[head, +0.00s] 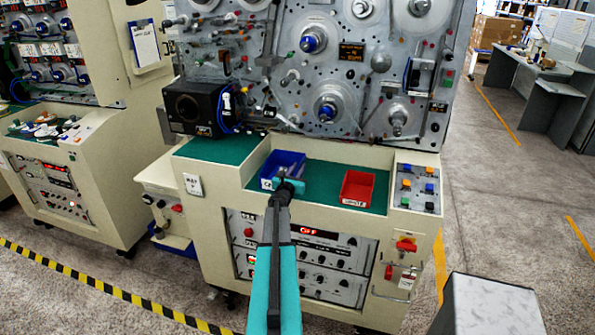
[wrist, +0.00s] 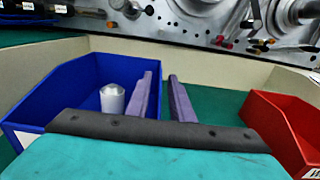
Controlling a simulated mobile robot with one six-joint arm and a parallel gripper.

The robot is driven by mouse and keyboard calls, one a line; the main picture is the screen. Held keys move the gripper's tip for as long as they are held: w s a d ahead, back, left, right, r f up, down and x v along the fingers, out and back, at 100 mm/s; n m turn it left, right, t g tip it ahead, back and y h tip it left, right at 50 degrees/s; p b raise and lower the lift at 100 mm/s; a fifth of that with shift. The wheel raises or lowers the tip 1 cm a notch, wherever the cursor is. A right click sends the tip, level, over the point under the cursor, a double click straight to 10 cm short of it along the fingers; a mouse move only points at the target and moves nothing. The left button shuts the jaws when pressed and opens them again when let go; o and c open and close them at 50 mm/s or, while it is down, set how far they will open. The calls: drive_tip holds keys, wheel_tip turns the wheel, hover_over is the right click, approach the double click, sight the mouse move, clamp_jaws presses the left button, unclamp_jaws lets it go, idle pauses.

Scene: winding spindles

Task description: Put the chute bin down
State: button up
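A red bin (head: 357,188) with a small white label, perhaps reading "CHUTE", rests on the green ledge of the machine. It also shows at the right edge of the wrist view (wrist: 262,112). A blue bin (head: 273,178) with a white label stands to its left. In the wrist view the blue bin (wrist: 62,88) holds a silver cylinder (wrist: 112,99). My gripper (head: 289,178) is at the blue bin's right side. Its two purple fingers (wrist: 162,92) are apart, with green surface showing between them. The left finger overlaps the blue bin's right side; contact is unclear.
The green ledge (head: 325,180) is clear between the two bins. A cream wall bounds it at the back, with spindles (head: 328,105) above. A button panel (head: 417,189) stands to the right. A black box (head: 194,107) sits at the upper left.

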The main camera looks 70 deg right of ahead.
drive_tip(key=shift+r, duration=0.2)
idle(0.3)
drive_tip(key=shift+s+a+f+b, duration=0.1)
drive_tip(key=shift+a+b, duration=0.4)
drive_tip(key=shift+a, duration=1.05)
drive_tip(key=a+b, duration=0.3)
drive_tip(key=a, duration=0.6)
drive_tip(key=shift+s, duration=0.25)
drive_tip(key=shift+d, duration=0.1)
